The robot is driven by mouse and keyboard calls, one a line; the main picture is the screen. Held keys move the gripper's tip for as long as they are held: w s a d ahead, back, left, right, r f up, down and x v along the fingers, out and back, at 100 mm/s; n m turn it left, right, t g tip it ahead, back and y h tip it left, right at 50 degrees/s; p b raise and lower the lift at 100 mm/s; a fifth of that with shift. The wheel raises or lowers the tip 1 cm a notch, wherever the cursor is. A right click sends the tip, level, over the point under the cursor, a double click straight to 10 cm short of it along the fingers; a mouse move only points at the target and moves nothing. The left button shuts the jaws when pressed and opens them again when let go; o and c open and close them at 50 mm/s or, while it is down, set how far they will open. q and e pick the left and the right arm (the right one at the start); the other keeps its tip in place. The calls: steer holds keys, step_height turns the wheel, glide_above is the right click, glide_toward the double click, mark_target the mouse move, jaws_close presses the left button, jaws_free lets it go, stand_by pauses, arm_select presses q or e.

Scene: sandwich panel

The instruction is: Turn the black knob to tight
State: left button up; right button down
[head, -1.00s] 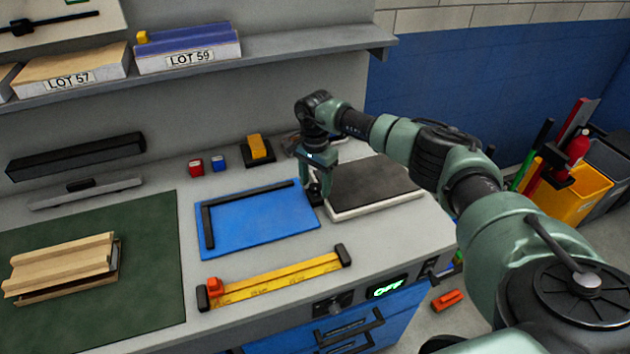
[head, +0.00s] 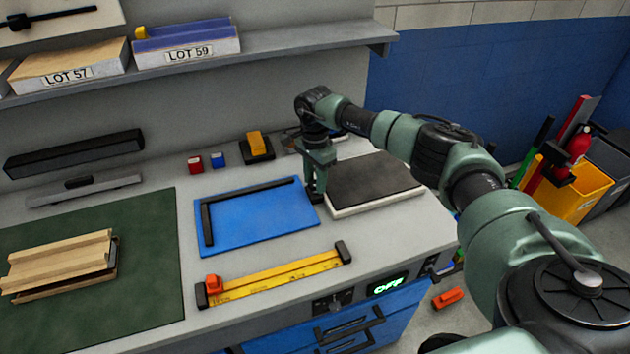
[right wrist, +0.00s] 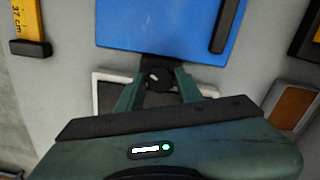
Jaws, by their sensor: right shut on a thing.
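The black knob (right wrist: 157,77) shows in the right wrist view between my fingertips, at the near edge of the blue board (right wrist: 150,28). My right gripper (right wrist: 158,88) is shut on it, one finger on each side. In the head view my right gripper (head: 316,195) points down at the right edge of the blue board (head: 260,226), where its fingers mostly hide the knob. I cannot read any tight mark or the knob's setting. My left gripper is not in view.
A dark-topped pale slab (head: 374,183) lies close to the right of the gripper. A black L-shaped bar (head: 207,222) lies on the board. A yellow ruler (head: 275,279) is in front. A small front dial (head: 333,302) sits beside an OFF display (head: 388,287).

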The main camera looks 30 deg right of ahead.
steer(key=m+b, duration=0.1)
steer(key=m, duration=0.2)
steer(key=shift+m, duration=0.4)
steer(key=m, duration=0.9)
steer(key=shift+r, duration=0.1)
steer(key=m, duration=0.3)
steer(key=shift+m, duration=0.3)
steer(key=m, duration=0.3)
steer(key=shift+w+m, duration=0.1)
steer(key=shift+m, duration=0.2)
steer(key=m+p, duration=0.1)
steer(key=m, duration=0.2)
steer(key=shift+r+m, duration=0.1)
steer(key=shift+m, duration=0.2)
steer(key=m+p, duration=0.1)
steer(key=m, duration=0.2)
steer(key=shift+m, duration=0.3)
steer(key=shift+m+p, duration=0.65)
steer(key=shift+m, duration=1.15)
